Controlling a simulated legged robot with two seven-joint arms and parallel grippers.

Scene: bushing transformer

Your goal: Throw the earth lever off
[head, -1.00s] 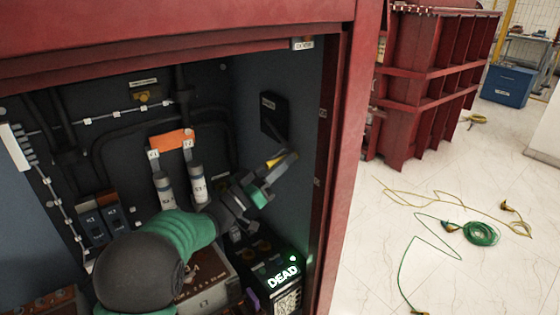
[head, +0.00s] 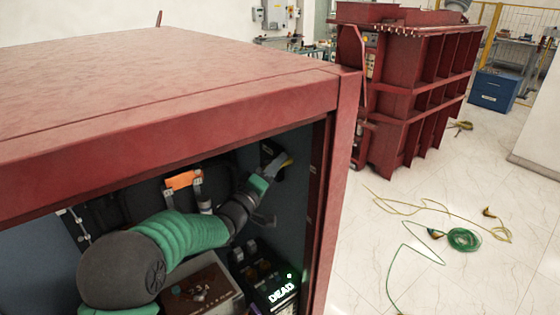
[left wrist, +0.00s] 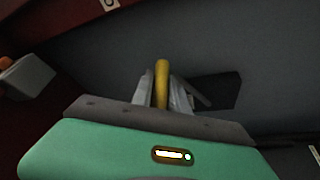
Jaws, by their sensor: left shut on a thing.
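The earth lever is a yellow handle (head: 286,162) by the right inner wall of the red cabinet. My left gripper (head: 278,167) reaches in from the left and is shut on this handle, just beside a black plate (head: 268,149) on that wall. In the left wrist view the yellow handle (left wrist: 162,82) stands between the two grey fingers (left wrist: 162,98). The black plate (left wrist: 226,90) shows behind them at the right. The lever's pivot is hidden. My right gripper is in neither view.
The red cabinet (head: 190,105) has a top edge above my arm. Inside are an orange block (head: 183,180) and a black unit lit "DEAD" (head: 281,291). Green (head: 464,239) and yellow cables lie on the open floor at right, near a red ribbed tank (head: 410,100).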

